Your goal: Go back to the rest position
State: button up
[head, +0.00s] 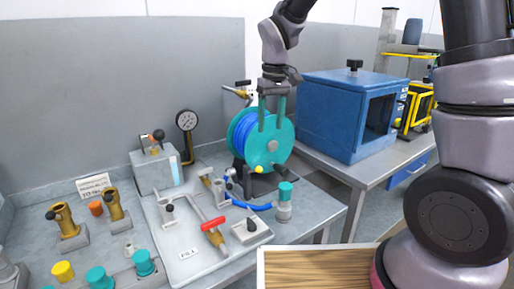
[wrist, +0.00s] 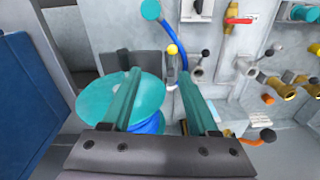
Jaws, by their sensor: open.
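My gripper (head: 271,114) hangs from my arm with its two teal fingers pointing down, in front of the hose reel (head: 278,146) in the head view. The fingers are apart with nothing between them. In the wrist view my gripper (wrist: 160,100) spreads over the teal reel (wrist: 92,98) and its blue hose. I cannot tell whether a finger touches the reel.
A blue cabinet (head: 342,117) stands right of the reel. The bench holds a plate with a red-handled valve (head: 214,226), a pressure gauge (head: 187,122), brass fittings (head: 64,220) and teal caps (head: 143,262). A wooden-topped surface (head: 312,268) is at the front.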

jog(key=s+d+r+m+t+y, duration=0.1)
jog(key=s+d+r+m, duration=0.1)
jog(key=d+r, duration=0.4)
jog(key=s+d+r+m+t+y, duration=0.1)
jog(key=s+d+r+m+t, duration=0.15)
jog(key=d+r, duration=0.3)
jog(key=s+d+r+m+t, duration=0.3)
jog(key=s+d+r+m, duration=0.1)
jog(key=s+d, duration=0.5)
jog(key=shift+s+d+r+m+h, duration=0.15)
jog(key=shift+s+r+m+h, duration=0.15)
jog(key=shift+s+r+m, duration=0.25)
